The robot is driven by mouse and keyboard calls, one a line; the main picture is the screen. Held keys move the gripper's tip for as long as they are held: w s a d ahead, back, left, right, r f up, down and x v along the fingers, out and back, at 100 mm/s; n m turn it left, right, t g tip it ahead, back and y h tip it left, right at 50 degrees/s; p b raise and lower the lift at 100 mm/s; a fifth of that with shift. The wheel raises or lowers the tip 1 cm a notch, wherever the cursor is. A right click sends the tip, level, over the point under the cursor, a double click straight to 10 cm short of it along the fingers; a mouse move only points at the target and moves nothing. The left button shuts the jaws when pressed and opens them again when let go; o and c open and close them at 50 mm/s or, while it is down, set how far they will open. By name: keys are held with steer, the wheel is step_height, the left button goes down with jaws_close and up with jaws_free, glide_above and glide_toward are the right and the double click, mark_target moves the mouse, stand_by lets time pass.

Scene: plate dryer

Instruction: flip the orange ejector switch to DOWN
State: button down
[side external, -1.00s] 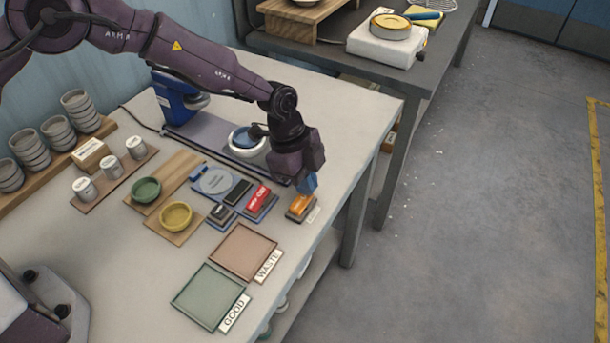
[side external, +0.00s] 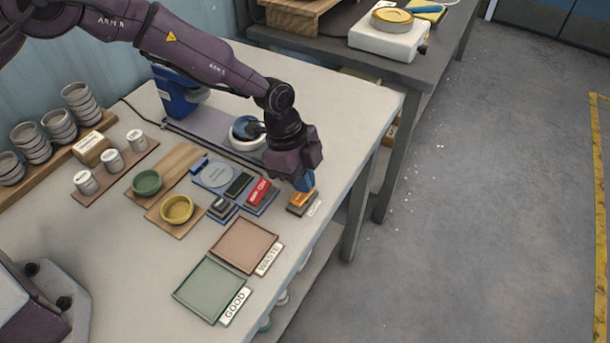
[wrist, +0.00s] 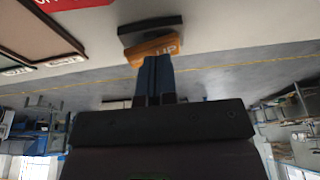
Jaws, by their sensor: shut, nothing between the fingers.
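The orange ejector switch (side external: 300,198) sits on a small dark base near the right edge of the bench. In the wrist view the orange switch (wrist: 150,50) shows the letters "UP" on its face. My gripper (side external: 305,183) is shut, with its blue fingertips right over the far side of the switch. In the wrist view the shut fingers (wrist: 155,68) overlap the lower edge of the orange part. They look touching or very close; I cannot tell which. The fingers hide part of the switch.
A red switch (side external: 259,192) stands left of the orange one. A brown WASTE tray (side external: 243,248) and a green GOOD tray (side external: 187,293) lie nearer. Yellow (side external: 177,208) and green (side external: 147,183) dishes sit further left. The bench edge is close on the right.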

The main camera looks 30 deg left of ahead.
steer(key=w+d+v, duration=0.1)
steer(key=w+v, duration=0.2)
steer(key=v, duration=1)
steer(key=shift+r, duration=0.45)
